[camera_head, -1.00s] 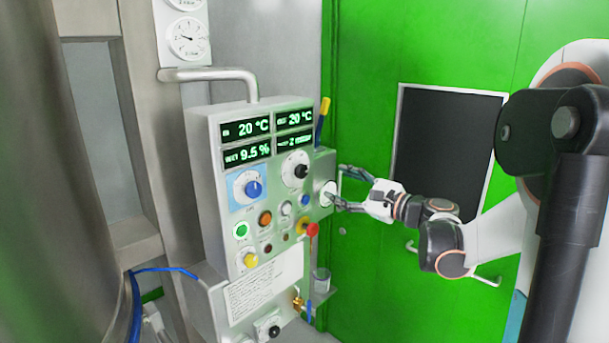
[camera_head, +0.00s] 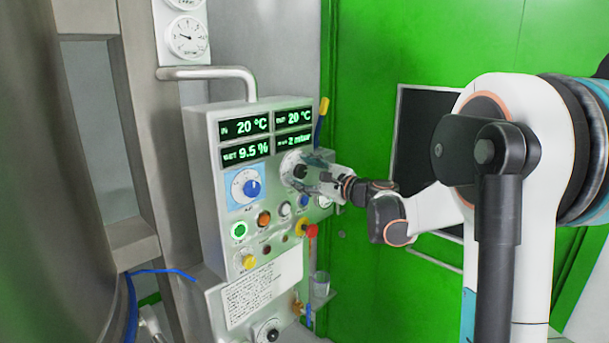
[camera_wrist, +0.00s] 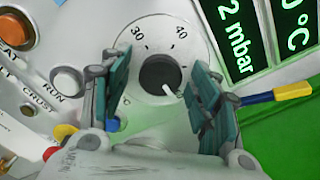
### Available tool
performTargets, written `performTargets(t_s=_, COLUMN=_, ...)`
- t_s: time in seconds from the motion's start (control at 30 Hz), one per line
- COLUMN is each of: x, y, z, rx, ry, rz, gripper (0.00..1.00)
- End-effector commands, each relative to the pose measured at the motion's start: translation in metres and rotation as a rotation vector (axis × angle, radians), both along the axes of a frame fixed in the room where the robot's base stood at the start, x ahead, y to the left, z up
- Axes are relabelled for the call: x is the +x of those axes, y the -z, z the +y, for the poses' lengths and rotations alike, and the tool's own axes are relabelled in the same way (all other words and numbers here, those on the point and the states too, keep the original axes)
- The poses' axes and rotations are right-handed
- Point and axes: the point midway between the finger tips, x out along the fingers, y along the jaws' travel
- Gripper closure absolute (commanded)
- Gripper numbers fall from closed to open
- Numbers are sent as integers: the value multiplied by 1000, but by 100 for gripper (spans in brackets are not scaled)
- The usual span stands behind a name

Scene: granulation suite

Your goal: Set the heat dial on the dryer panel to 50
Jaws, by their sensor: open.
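The dial with a black knob (camera_head: 300,171) is on the right of the dryer panel (camera_head: 208,165). In the wrist view its white face (camera_wrist: 137,55) shows 30 at upper left and 40 at upper right. The black knob (camera_wrist: 158,74) has a white pointer towards the lower right, past the 40 side; the number there is hidden by my right-hand finger. My gripper (camera_head: 312,174) is open in front of this dial. In the wrist view its two teal fingers (camera_wrist: 160,82) stand on either side of the knob, with gaps; contact is not visible.
A blue knob dial (camera_head: 252,188) sits to the left. Buttons, including an orange one (camera_head: 263,218), and a red emergency knob (camera_head: 311,231) lie below. Displays (camera_head: 245,127) are above. A yellow-and-blue handle (camera_wrist: 280,93) is close beside the right-hand finger.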

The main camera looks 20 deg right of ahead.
Motion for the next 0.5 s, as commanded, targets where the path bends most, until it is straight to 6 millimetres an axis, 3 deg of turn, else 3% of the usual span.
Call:
performTargets(t_s=0.17, x=0, y=0, z=0, rx=0, ry=0, rz=0, gripper=44)
performTargets(t_s=0.37, x=0, y=0, z=0, rx=0, ry=0, rz=0, gripper=88)
performTargets(t_s=0.5, x=0, y=0, z=0, rx=-1, ry=0, rz=0, gripper=88)
